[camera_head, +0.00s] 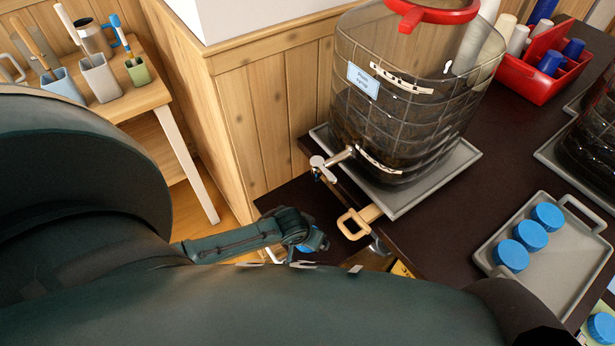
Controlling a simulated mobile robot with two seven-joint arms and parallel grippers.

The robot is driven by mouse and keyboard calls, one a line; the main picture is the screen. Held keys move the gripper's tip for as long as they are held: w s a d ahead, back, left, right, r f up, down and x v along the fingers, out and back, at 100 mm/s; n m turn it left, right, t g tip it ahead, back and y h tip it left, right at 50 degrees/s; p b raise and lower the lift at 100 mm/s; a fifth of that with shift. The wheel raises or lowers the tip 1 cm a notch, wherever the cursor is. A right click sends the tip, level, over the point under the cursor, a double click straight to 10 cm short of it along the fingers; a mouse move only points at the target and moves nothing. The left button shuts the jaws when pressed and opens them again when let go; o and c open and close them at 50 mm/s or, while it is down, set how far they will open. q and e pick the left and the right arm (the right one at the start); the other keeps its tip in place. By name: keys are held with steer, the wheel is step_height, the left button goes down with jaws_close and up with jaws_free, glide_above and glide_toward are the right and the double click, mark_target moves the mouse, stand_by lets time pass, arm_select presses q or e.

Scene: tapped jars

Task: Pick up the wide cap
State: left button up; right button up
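Three round blue caps (530,235) stand in a row on a grey tray (565,268) at the right. Another blue cap (602,327) shows at the lower right edge. I cannot tell which cap is the wide one. A red ring-shaped top (432,10) sits on the large jar (400,95). A slim dark arm of mine from the left ends at my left gripper (308,246), low beside the dark counter. A small blue patch shows at its end; I cannot tell whether it is a held thing. Its fingers are mostly hidden. My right gripper is not visible.
The labelled jar with its tap (334,160) stands on a grey tray (437,188), with a wooden handle (357,222) at the counter edge. A red caddy (535,78) holds blue cups. A second jar (590,140) is at right. Dark counter between trays is clear.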

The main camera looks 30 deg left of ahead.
arm_select(q)
steer(key=c, duration=1.1)
